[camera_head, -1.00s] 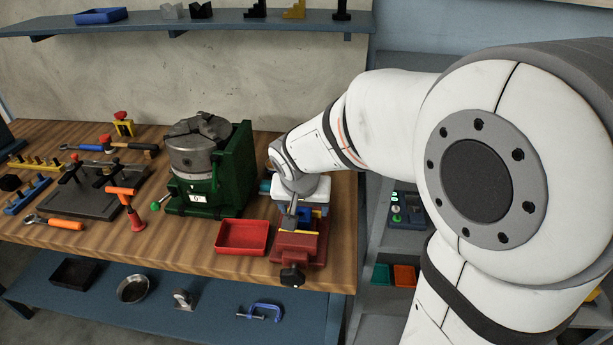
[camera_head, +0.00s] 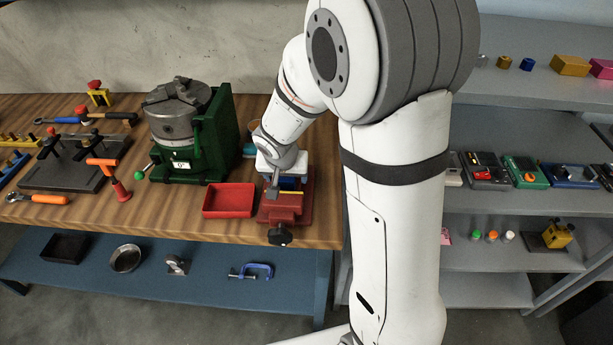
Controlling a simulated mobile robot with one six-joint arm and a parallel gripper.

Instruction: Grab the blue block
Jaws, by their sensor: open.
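A blue block (camera_head: 290,183) shows in part at the red vise (camera_head: 283,209) near the right end of the wooden bench. My gripper (camera_head: 273,188) points down over the vise, right at the block. The gripper is open. The hand and wrist cover much of the block and the back of the vise. I cannot tell whether the fingers touch the block or stand around it.
A red tray (camera_head: 229,200) lies just left of the vise. A green fixture with a grey chuck (camera_head: 178,118) stands behind the tray. A grey shelf (camera_head: 500,212) with small items stands at the right. Bare bench shows along the front edge.

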